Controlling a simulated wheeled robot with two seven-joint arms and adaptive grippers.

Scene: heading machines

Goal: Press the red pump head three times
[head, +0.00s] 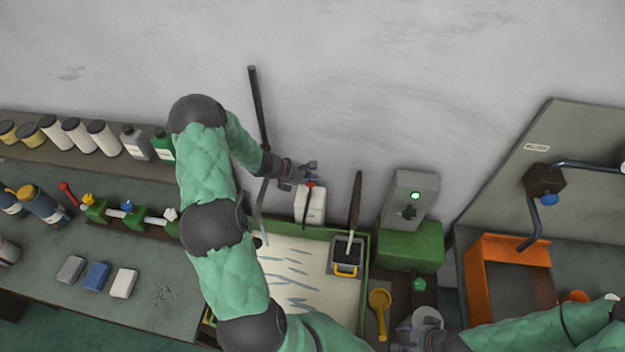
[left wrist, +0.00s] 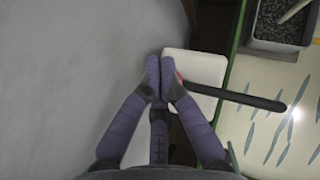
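A sliver of the red pump head (left wrist: 179,78) shows beside the right finger; contact cannot be told. My right gripper (head: 425,325) is low in the head view, its fingers unclear.
A green-rimmed tray (head: 365,262) lies in front of the bottle, with a brush in a dark container (head: 347,255). A green machine (head: 411,245) and an orange frame (head: 475,285) stand to the right. Bottles and cans line the left shelf. The grey wall is close behind.

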